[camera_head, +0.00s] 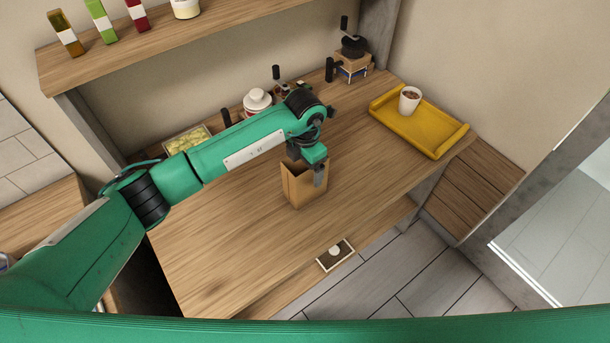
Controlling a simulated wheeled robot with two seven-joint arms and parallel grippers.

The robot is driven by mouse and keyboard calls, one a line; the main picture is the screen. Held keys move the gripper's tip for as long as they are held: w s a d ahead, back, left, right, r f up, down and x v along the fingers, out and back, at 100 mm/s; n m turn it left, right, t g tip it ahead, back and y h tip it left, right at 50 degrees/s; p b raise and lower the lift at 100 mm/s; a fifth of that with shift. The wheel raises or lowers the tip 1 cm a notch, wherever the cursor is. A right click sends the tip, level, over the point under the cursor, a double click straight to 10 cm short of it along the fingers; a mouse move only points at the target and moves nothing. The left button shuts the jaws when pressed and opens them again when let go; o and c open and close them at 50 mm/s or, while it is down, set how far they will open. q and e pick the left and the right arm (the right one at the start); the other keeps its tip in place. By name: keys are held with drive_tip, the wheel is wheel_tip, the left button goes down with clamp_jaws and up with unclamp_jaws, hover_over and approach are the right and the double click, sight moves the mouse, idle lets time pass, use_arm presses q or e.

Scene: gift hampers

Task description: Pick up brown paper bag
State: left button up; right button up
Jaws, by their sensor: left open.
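A brown paper bag (303,189) stands upright on the wooden counter, near its middle and front edge. My left arm reaches in from the left. Its gripper (311,176) points down at the top of the bag, with one grey finger in front of the bag's right side. The other finger is hard to see and seems to be at or inside the bag's opening. The left gripper is open; I cannot tell whether it touches the bag. The right gripper is not in view.
A yellow tray (418,127) with a white cup (410,99) stands at the right. A white jar (257,102) and a coffee grinder (352,60) stand at the back. A box of green items (187,139) lies behind my arm. The front left counter is clear.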

use_arm(q)
drive_tip(key=shift+f, duration=0.1)
drive_tip(key=c, duration=1.2)
drive_tip(key=shift+c, duration=0.4)
